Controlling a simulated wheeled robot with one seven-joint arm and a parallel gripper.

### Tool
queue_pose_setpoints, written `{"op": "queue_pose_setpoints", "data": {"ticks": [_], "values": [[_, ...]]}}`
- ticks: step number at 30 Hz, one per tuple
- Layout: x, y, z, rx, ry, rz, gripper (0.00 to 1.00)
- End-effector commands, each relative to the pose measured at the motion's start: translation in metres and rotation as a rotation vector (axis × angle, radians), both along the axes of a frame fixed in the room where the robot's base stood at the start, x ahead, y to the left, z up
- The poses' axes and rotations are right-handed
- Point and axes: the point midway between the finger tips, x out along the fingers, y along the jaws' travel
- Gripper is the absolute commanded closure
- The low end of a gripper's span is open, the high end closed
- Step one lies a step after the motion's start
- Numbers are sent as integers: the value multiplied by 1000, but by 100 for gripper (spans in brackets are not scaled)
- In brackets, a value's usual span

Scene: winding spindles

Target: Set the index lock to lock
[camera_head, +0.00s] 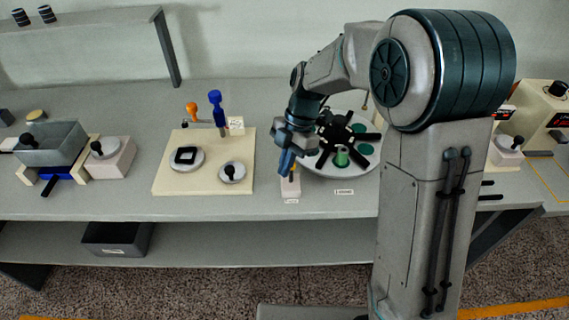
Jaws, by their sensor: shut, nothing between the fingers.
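A small pale block (291,187) with a bit of yellow on top stands near the front edge of the bench, with a small label in front. It looks like the index lock, but its lever is mostly hidden by my gripper and its setting cannot be read. My gripper (285,171) is shut and empty, pointing down just above and slightly left of this block. Whether it touches the block cannot be told. The round grey indexing plate (318,170), with black radial arms and green discs, is just to the right and is partly hidden by my arm.
A cream board (175,180) with round fixtures lies to the left. A grey bin (50,146) is at far left. Bare bench lies between board and block. A dark tray (116,240) is on the lower shelf.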

Motion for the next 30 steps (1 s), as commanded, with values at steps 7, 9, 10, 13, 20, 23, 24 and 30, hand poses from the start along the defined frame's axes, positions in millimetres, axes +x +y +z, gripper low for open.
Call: {"op": "queue_pose_setpoints", "data": {"ticks": [7,9,10,13,20,23,24,30], "values": [[0,0,11,0,-1,0,100],[0,0,14,0,-1,0,100],[0,0,15,0,-1,0,100],[0,0,16,0,-1,0,100],[0,0,15,0,-2,1,100],[-2,3,16,0,-2,1,100],[-3,6,17,0,-2,2,100],[-19,31,25,1,-3,1,100]]}}
